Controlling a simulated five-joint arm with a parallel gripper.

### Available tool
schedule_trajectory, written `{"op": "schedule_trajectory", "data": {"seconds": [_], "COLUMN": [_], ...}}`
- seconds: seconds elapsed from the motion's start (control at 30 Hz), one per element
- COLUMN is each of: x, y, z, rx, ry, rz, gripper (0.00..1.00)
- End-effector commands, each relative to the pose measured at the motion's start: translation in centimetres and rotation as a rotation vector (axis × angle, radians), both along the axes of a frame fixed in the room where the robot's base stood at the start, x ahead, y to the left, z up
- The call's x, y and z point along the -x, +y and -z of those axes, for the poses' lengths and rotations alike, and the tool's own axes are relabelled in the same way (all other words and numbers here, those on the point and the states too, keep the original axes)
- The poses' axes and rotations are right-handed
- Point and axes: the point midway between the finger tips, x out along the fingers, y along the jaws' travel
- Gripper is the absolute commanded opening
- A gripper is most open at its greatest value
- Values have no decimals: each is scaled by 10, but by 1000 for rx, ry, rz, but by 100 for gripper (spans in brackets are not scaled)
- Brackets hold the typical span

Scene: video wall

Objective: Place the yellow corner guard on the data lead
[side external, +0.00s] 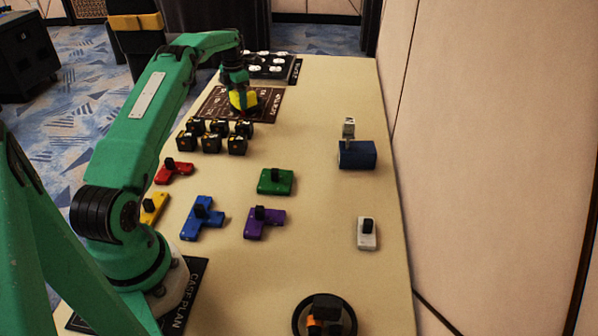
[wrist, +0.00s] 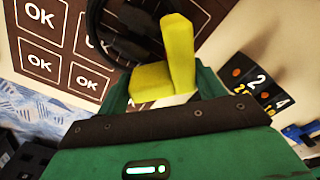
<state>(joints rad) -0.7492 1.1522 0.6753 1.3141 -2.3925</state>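The yellow corner guard (wrist: 178,62) is an L-shaped piece at my gripper's end in the wrist view, one arm standing up and one lying flat. It also shows as a yellow patch (side external: 243,100) under my gripper (side external: 240,92) in the side view, over the brown board (side external: 212,104). My gripper appears shut on it; the fingertips are mostly hidden. A dark looped thing (wrist: 122,38), possibly the data lead, lies behind the guard in the wrist view, against the brown board marked OK. I cannot tell whether guard and loop touch.
Several black numbered cubes (side external: 211,135) stand just in front of the board. Knobbed red (side external: 173,172), blue (side external: 200,217), purple (side external: 264,223) and green (side external: 275,182) pieces lie nearer. A blue block (side external: 357,155) stands right. A black ring (side external: 298,318) lies at the front.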

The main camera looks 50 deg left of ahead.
Motion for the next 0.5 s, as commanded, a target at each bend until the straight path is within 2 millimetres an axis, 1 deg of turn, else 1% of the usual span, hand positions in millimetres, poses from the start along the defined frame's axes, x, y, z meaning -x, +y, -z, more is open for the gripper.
{"op": "schedule_trajectory", "data": {"seconds": [0.03,0.07,0.37,0.5], "x": [0,0,0,0], "y": [0,0,0,0], "z": [0,0,-1,-5], "rx": [0,0,0,-1], "ry": [0,0,0,-1], "rz": [0,0,0,0], "gripper": [79,85,85,85]}}
